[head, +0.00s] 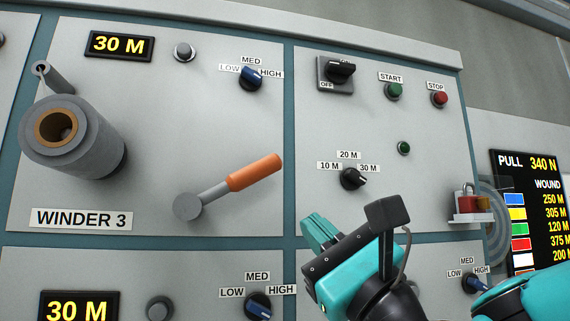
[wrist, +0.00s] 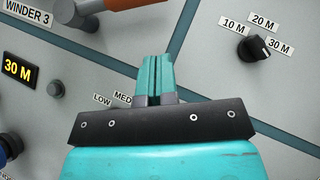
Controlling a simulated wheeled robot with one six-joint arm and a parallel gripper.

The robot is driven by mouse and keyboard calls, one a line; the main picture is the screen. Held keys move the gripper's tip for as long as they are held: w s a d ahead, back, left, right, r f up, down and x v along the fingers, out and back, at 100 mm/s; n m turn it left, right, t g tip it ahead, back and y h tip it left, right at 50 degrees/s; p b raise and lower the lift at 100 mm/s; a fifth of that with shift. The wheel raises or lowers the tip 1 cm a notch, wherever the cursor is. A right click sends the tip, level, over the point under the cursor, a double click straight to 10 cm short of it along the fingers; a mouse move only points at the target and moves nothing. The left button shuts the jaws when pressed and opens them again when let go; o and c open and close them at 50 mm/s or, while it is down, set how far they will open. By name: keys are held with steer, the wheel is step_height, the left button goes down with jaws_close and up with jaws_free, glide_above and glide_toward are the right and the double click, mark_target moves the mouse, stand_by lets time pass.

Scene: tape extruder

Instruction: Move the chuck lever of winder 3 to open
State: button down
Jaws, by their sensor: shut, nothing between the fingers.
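The chuck lever (head: 255,173) of winder 3 has an orange grip and a grey arm on a round grey pivot (head: 188,207). It points up and to the right. The WINDER 3 label (head: 84,218) is at its left. In the wrist view, the lever's orange grip (wrist: 133,3) shows at the top edge, cut off by the frame. My gripper (head: 313,225) is below and right of the lever in the head view, apart from it. In the wrist view its teal fingers (wrist: 154,75) are together and empty, below the lever.
A grey roll (head: 92,145) sticks out left of the lever. A blue speed knob (head: 251,78) is above, and a black length knob (head: 353,178) is to the right. Another speed knob (head: 258,306) is below. The panel around the lever is clear.

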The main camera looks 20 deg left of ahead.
mark_target(230, 185)
steer(key=shift+w+a+r+p, duration=0.1)
steer(key=shift+a+r+p, duration=0.65)
steer(key=shift+r+p, duration=0.2)
steer(key=shift+w+a+r+p, duration=0.15)
steer(key=shift+a+r+p, duration=0.6)
steer(key=shift+r+p, duration=0.25)
steer(key=shift+w+a+r+p, duration=0.1)
steer(key=shift+a+r+p, duration=0.7)
steer(key=shift+r, duration=0.25)
steer(key=shift+r, duration=0.1)
